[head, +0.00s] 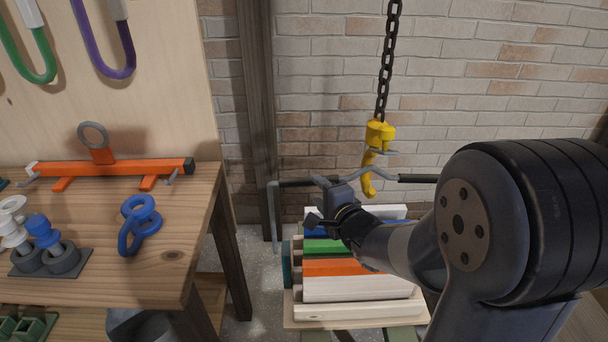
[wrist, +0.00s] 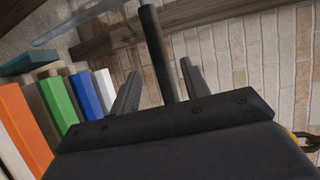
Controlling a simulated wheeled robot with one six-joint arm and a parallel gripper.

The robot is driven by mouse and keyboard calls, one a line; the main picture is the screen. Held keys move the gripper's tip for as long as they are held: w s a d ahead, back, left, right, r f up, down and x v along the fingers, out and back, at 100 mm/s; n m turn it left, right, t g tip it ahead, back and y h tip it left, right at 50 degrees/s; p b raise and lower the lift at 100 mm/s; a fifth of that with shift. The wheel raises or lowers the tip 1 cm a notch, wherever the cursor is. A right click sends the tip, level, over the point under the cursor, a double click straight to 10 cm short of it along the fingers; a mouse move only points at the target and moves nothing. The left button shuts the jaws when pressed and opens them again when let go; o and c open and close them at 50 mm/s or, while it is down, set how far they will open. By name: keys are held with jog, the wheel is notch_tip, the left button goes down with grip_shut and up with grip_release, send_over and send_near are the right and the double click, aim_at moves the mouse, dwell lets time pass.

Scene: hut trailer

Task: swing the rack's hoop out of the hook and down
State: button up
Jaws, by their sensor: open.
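The rack (head: 350,311) stands low by the brick wall, with coloured slats in it. Its hoop has a grey leg (head: 274,220), black grips on the top bar and a wavy grey middle (head: 345,173). The yellow hook (head: 369,184) hangs on a chain, and the hoop's middle crosses at the hook; how deep it sits is unclear. My gripper (head: 318,199) is open at the hoop's left black grip (head: 296,183). In the wrist view the black grip (wrist: 157,45) runs between my two open fingers (wrist: 160,68); contact with either finger cannot be seen.
A wooden workbench (head: 185,255) at left holds an orange bar (head: 115,170), blue rings (head: 138,222) and grey pieces. A dark post (head: 257,100) stands behind. A chain (head: 388,60) hangs above the hook. My arm covers the right side.

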aim_at(310, 184)
jog(key=b+x, duration=0.1)
jog(key=x, duration=0.7)
jog(key=shift+w+a, duration=0.15)
jog(key=shift+w, duration=0.1)
jog(key=shift+c, duration=0.3)
jog(key=shift+f, duration=0.1)
grip_shut()
